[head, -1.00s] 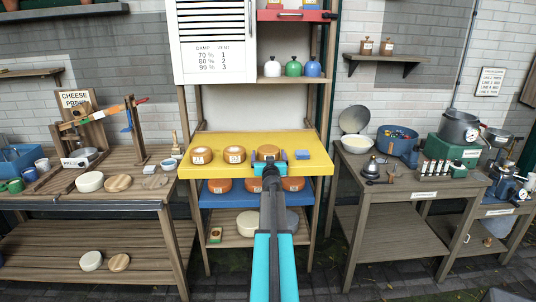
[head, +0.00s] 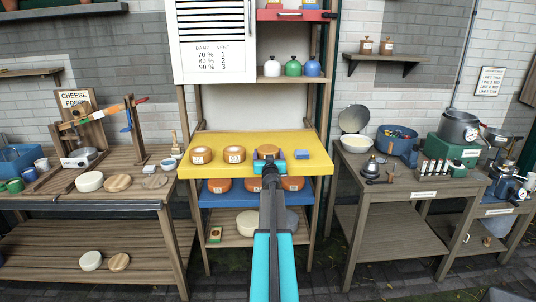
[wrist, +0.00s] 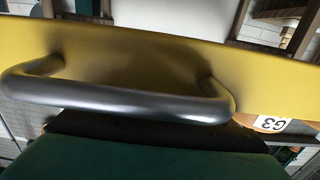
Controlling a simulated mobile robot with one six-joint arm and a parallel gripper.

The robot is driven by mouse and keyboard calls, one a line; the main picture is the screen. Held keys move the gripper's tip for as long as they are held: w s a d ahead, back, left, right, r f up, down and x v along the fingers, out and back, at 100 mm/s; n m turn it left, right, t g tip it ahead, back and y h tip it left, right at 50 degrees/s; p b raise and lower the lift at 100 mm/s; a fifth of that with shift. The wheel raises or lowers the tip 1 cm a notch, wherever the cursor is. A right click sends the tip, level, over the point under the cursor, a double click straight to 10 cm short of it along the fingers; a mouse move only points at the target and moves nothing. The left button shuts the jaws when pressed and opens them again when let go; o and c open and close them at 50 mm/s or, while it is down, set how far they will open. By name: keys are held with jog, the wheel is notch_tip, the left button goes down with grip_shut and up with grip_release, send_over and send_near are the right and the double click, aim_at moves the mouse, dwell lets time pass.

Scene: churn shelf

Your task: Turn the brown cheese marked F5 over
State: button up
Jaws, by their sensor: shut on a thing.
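In the wrist view, a dark grey bar handle (wrist: 120,105) is fixed to the front of the yellow shelf (wrist: 130,50). My gripper is shut on this handle; its fingertips are hard to make out.
A blue shelf (head: 225,198) below holds more brown cheeses; one cheese (wrist: 270,122) with a G3 label shows in the wrist view. Tables stand left (head: 120,201) and right (head: 405,183).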

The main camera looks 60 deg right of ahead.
jog(key=shift+r, duration=0.25)
jog(key=shift+r+p, duration=1.05)
jog(key=shift+p, duration=0.3)
jog(key=shift+r, duration=0.1)
